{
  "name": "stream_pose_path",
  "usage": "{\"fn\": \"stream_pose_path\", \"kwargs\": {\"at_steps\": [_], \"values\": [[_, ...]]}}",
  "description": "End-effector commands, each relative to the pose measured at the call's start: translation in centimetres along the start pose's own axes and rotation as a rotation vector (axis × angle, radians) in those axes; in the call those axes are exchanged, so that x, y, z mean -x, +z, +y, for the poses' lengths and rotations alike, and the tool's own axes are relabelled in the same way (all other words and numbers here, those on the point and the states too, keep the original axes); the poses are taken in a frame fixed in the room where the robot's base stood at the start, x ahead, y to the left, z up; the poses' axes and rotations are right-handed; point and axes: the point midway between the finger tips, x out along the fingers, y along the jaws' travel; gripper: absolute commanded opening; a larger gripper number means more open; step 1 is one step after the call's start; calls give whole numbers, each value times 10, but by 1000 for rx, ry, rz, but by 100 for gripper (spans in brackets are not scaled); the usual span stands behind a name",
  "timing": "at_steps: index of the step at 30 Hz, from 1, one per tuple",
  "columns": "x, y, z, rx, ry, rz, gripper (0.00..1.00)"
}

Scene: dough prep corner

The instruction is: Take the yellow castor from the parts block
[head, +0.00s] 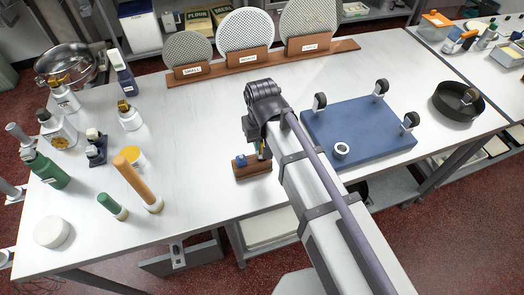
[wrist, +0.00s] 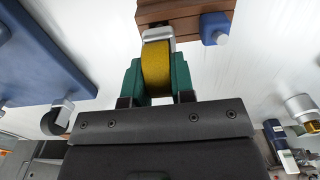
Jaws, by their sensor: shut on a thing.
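The yellow castor (wrist: 156,68) is between the two green fingertips of my gripper (wrist: 157,75) in the wrist view. My gripper is shut on its wheel. The castor's grey metal fork (wrist: 158,34) points to the brown wooden parts block (wrist: 178,12) and meets or overlaps its edge; I cannot tell whether it still sits in the block. A blue piece (wrist: 215,28) is on the block beside it. In the head view the parts block (head: 254,171) stands on the table just below my gripper (head: 262,150), and my arm hides most of the castor.
A blue platform (head: 360,130) lies to the right, with black-wheeled castors upright at three corners and a white ring (head: 341,150) at its near left corner. A black pan (head: 457,103) stands further right. Bottles and an orange-brown cylinder (head: 137,182) crowd the left. The near left table is partly clear.

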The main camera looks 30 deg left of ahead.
Motion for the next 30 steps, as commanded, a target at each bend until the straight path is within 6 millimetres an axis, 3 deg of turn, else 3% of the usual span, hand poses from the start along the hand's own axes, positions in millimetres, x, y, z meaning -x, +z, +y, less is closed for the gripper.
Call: {"fn": "stream_pose_path", "kwargs": {"at_steps": [4, 8, 21, 30], "values": [[0, 0, 0, 0, 0, 0, 0], [3, 0, 0, 0, 0, 0, 0], [42, 0, 0, 0, 0, 0, 0], [41, 0, 0, 0, 0, 0, 0]]}}
